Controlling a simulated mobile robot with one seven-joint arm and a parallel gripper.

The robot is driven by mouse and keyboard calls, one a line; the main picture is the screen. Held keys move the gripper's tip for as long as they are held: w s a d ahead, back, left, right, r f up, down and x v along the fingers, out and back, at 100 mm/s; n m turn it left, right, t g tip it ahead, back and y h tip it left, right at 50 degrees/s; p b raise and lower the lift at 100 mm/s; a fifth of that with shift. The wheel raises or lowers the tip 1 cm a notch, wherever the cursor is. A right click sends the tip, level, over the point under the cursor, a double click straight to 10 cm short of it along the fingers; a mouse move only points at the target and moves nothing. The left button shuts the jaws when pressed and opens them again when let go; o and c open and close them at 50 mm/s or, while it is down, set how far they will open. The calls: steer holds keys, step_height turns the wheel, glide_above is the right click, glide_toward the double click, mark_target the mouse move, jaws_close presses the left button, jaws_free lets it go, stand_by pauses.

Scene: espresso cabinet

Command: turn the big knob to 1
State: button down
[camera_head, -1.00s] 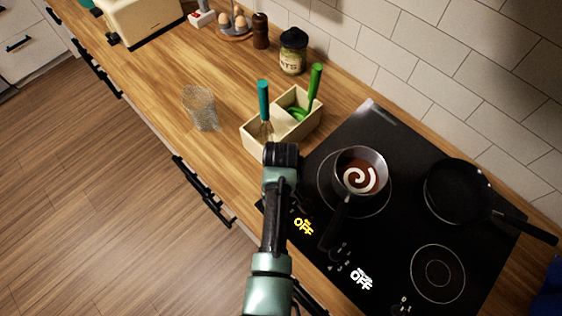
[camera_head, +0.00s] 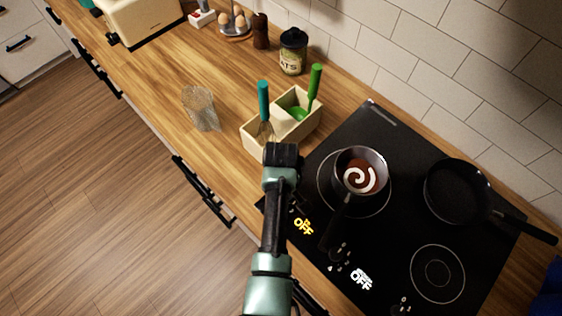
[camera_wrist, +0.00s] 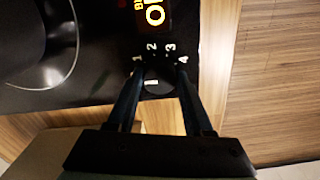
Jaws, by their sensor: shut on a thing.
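The big knob (camera_wrist: 156,86) is a dark round dial in the wrist view, with a short white mark on its face. White numbers 1, 2, 3 and 4 curve around its far side, with 1 at the left and 4 at the right. My gripper (camera_wrist: 157,78) has a finger on each side of the knob and is shut on it. A lit yellow display (camera_wrist: 152,14) lies just beyond the numbers and is partly cut off. In the head view my arm hides the knob and fingertips.
A saucepan (camera_head: 345,160) with a white swirl in brown contents stands on the black cooktop (camera_head: 395,140), its handle toward the front. A black frying pan (camera_head: 445,180) is at the right. A wooden utensil box (camera_head: 255,143) stands just beyond my wrist.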

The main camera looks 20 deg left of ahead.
steer(key=m+p, duration=0.1)
steer(key=m, duration=0.3)
steer(key=shift+m, duration=1.6)
steer(key=shift+c, duration=1.5)
jaws_free()
steer(key=shift+r, duration=0.1)
